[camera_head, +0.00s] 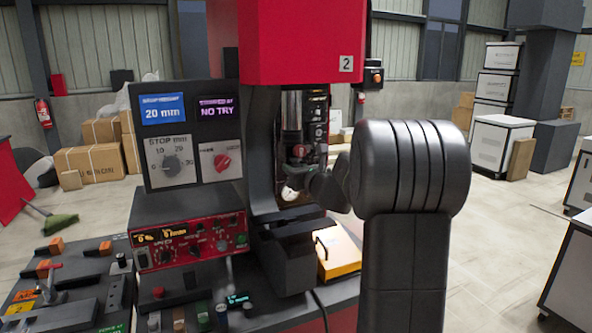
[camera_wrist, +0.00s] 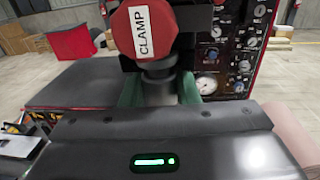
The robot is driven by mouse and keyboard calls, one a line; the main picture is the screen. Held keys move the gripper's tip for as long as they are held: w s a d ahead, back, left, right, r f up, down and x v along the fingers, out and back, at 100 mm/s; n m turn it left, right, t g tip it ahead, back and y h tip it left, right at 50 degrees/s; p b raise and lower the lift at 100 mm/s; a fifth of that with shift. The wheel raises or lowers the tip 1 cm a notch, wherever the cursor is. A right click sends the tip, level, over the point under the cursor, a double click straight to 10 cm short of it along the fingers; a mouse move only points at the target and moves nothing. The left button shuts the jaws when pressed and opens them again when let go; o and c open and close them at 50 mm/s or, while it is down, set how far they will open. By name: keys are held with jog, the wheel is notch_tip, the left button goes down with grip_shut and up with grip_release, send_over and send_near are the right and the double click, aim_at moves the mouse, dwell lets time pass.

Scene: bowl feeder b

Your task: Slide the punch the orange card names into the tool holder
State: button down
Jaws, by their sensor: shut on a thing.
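My gripper (camera_head: 304,180) is at the press, below the red head, and my arm hides part of it. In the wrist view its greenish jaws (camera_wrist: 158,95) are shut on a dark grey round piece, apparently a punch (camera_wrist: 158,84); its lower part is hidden. A red knob marked CLAMP (camera_wrist: 142,32) stands just beyond the piece and overlaps it in the picture; I cannot tell whether they touch. The tool holder is not clearly visible. An orange card (camera_head: 22,296) lies at the lower left of the bench, its print unreadable.
A control box with a blue "20 mm" screen (camera_head: 163,109) and a "NO TRY" screen (camera_head: 217,108) stands left of my gripper. Below it is a red panel (camera_head: 190,240). Several small cylinders stand at the bench front. A yellow-orange box (camera_head: 340,258) lies below my gripper.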

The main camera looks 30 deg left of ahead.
jog(key=shift+x, duration=1.15)
jog(key=c, duration=1)
grip_release()
jog(key=shift+w, duration=0.1)
jog(key=shift+d, duration=0.15)
jog(key=b+v, duration=0.3)
jog(key=v, duration=1)
jog(key=shift+s+d+r, duration=0.1)
jog(key=shift+s+d, duration=0.1)
jog(key=shift+s, duration=0.1)
